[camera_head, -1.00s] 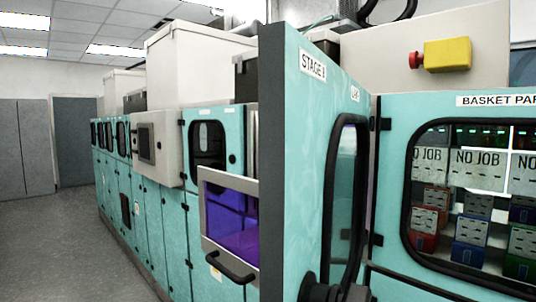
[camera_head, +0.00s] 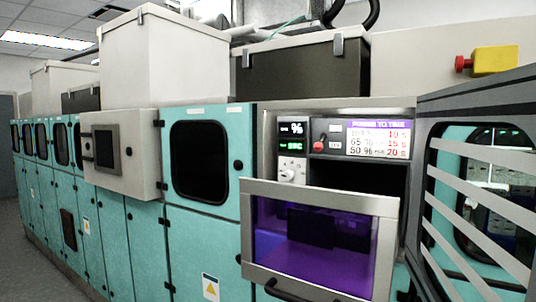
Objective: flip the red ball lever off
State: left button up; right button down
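A small lever with a red ball (camera_head: 317,146) sits on the front panel of the machine in the middle of the head view. It is left of the white "POWER TO TIME" sign (camera_head: 378,140) and right of two small lit displays (camera_head: 291,137). Whether this position means on or off I cannot tell. Below the panel, a grey-framed door with a purple window (camera_head: 312,240) stands open outward. Neither of my grippers shows in the head view.
A teal door with a barred window (camera_head: 470,195) stands open at the right. A grey screen box (camera_head: 120,152) juts out at the left. A yellow box with a red button (camera_head: 488,61) is at the upper right. Open floor (camera_head: 50,278) shows at the lower left.

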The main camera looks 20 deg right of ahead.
aim_at(318, 146)
jog(key=i+l+u, duration=0.1)
jog(key=i+u, duration=0.15)
jog(key=i, duration=0.7)
